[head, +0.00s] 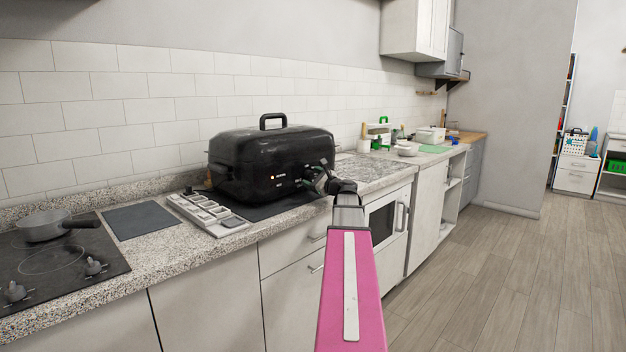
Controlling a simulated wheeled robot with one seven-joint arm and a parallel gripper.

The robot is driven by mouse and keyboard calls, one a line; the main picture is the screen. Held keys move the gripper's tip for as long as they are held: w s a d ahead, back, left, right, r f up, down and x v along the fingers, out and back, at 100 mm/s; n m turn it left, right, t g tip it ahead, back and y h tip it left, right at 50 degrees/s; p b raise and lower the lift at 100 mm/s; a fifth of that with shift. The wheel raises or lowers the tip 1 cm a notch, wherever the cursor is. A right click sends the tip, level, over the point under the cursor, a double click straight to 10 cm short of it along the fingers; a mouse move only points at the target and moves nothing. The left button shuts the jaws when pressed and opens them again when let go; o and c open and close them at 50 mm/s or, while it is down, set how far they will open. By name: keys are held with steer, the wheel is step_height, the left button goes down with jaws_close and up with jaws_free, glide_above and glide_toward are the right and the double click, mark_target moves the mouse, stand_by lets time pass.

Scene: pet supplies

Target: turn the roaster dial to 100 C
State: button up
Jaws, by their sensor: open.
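The black roaster (262,160) stands on the granite counter, with its lid on and a handle on top. Its front panel shows a small lit indicator and white marks too small to read. My gripper (318,181) is at the right part of the roaster's front, at the end of my pink arm. The sensor end of the gripper covers the dial area, so the dial and its setting are hidden. The fingers look spread apart there. I cannot tell whether they touch the dial.
A light tray with compartments (208,213) lies on the counter left of the roaster. A grey pan (45,226) sits on the black cooktop (50,262) at the left. A microwave (381,225) is built in below the counter. The wooden floor (500,270) at the right is clear.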

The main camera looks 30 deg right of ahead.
steer(key=v, duration=1.1)
stand_by(0.4)
